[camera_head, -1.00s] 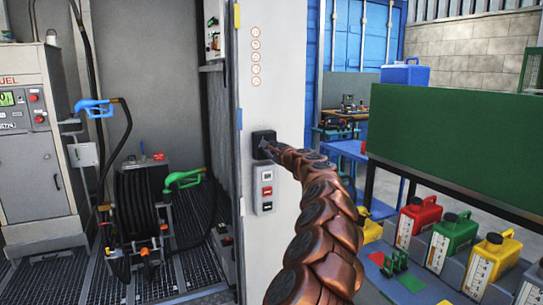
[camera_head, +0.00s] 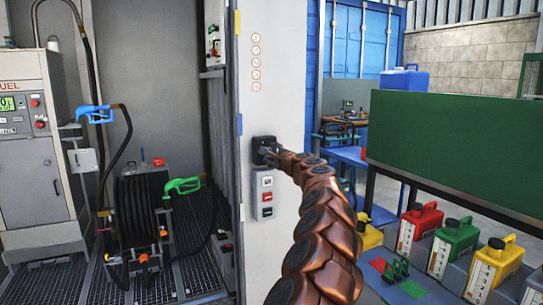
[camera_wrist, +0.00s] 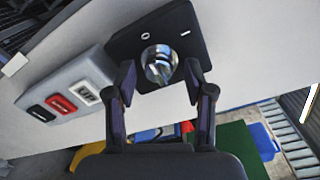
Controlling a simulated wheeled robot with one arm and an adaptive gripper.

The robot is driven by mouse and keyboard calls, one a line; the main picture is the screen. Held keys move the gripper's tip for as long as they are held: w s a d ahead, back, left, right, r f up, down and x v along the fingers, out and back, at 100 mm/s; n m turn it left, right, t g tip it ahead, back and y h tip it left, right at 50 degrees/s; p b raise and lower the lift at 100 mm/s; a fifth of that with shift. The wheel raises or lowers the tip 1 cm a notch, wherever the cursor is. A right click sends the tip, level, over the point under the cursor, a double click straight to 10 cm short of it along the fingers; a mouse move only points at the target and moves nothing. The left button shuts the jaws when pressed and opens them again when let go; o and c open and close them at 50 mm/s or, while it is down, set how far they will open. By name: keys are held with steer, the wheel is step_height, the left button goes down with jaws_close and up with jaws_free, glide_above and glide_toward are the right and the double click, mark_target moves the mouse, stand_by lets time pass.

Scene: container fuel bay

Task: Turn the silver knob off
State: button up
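The silver knob (camera_wrist: 160,65) is round and shiny. It sits on a black plate (camera_wrist: 152,42) with a white circle mark and a white dash mark. The black plate (camera_head: 264,143) also shows in the head view, on the pale post, but the knob is hard to make out there. My gripper (camera_wrist: 160,82) is open in the wrist view, one finger on each side just below the knob. Nothing is between the fingers except the knob's lower edge near their tips. I cannot tell whether they touch it. The gripper (camera_head: 270,153) is at the plate in the head view.
A grey switch box (camera_head: 266,194) with black, red and white switches is just below the plate. A green board (camera_head: 450,150) and colored fuel cans (camera_head: 456,240) stand to the right. A hose reel (camera_head: 140,215) and fuel pump (camera_head: 30,150) are on the left.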

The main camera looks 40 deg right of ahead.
steer(key=shift+s, duration=0.2)
steer(key=v, duration=1.1)
steer(key=shift+s+a, duration=0.15)
steer(key=shift+s, duration=0.1)
stand_by(0.4)
steer(key=shift+a, duration=0.1)
stand_by(0.6)
